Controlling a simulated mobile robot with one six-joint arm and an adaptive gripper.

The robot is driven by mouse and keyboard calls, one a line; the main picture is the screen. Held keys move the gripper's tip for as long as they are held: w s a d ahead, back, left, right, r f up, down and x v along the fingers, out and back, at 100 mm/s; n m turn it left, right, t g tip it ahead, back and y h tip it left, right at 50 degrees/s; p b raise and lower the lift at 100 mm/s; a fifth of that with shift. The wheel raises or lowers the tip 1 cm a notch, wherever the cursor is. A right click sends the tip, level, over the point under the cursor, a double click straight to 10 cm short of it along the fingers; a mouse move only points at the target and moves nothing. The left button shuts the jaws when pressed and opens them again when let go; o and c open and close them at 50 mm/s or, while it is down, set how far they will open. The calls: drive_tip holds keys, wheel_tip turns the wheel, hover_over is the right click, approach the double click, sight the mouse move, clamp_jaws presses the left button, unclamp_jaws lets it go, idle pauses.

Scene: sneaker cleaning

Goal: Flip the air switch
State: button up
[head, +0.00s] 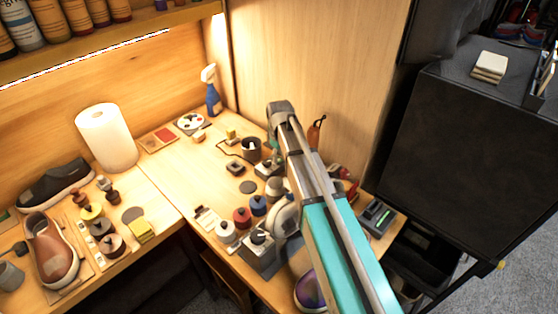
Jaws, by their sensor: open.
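My teal and grey arm reaches up from the bottom right over the workbench (166,183) in the head view. Its jaws cannot be made out; the arm's own links seem to hide them. I cannot tell for certain which part is the air switch. A dark box with a small green light (377,216) sits at the bench's right end, right of my arm. A small black device with a cable (236,168) lies on the bench left of my arm. My arm covers part of the bench between these two.
A brown shoe (53,250), a dark sneaker (55,184) and a paper roll (106,138) stand at the left. A blue spray bottle (212,95) stands in the back corner. Several jars (242,216) crowd the bench left of my arm. A black cabinet (470,150) stands at the right.

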drive_tip(key=shift+f, duration=0.2)
clamp_jaws()
idle(0.3)
drive_tip(key=shift+w, duration=0.1)
drive_tip(key=shift+w+a+g+h+b, duration=0.25)
drive_tip(key=shift+a+g+h+b, duration=0.05)
drive_tip(key=shift+g+h, duration=0.6)
drive_tip(key=shift+r+g+h, duration=0.15)
drive_tip(key=shift+g+h, duration=0.45)
drive_tip(key=shift+s, duration=0.1)
